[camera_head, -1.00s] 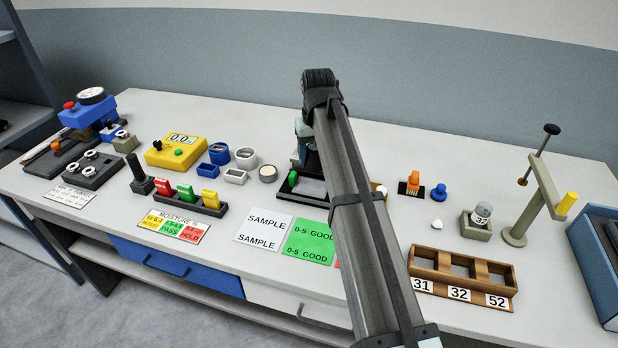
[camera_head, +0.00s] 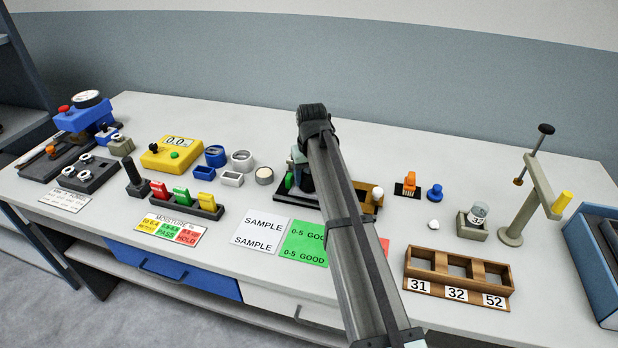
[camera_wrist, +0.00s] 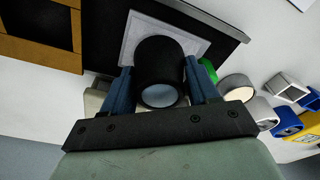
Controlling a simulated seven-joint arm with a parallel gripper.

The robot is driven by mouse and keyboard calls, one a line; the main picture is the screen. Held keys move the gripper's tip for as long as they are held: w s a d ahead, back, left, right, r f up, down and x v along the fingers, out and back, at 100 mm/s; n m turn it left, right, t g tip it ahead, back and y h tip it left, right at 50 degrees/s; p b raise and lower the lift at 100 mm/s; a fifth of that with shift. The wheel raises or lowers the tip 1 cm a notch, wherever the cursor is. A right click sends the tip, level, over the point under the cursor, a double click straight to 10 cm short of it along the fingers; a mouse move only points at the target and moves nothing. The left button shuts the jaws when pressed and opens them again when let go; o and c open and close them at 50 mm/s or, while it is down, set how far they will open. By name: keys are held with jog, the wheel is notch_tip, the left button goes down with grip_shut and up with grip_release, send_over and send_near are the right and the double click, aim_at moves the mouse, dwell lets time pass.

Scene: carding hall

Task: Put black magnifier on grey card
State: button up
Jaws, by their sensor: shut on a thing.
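My gripper (camera_wrist: 160,78) is shut on the black magnifier (camera_wrist: 158,60), a short black cylinder with a pale round lens end, held between two blue fingers in the wrist view. Beyond it is the pale grey square card (camera_wrist: 145,25) on a dark board (camera_wrist: 102,30). The magnifier overlaps the card in this view; I cannot tell whether they touch. In the head view my arm hides the magnifier and the card, and only part of the dark board (camera_head: 300,199) shows.
A green knob (camera_head: 289,180) stands at the board's left end, with a round pale-topped tin (camera_head: 264,175) farther left. A brown wooden tray (camera_head: 368,193) is right of the arm. SAMPLE (camera_head: 262,232) and green GOOD cards (camera_head: 303,243) lie in front.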

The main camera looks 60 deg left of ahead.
jog(key=shift+f, duration=0.45)
jog(key=o, duration=0.8)
jog(key=shift+f, duration=0.1)
jog(key=r, duration=0.4)
jog(key=d+r, duration=0.1)
jog(key=r, duration=0.7)
jog(key=shift+s+d+r, duration=0.1)
jog(key=shift+s+d, duration=0.05)
jog(key=shift+d, duration=0.05)
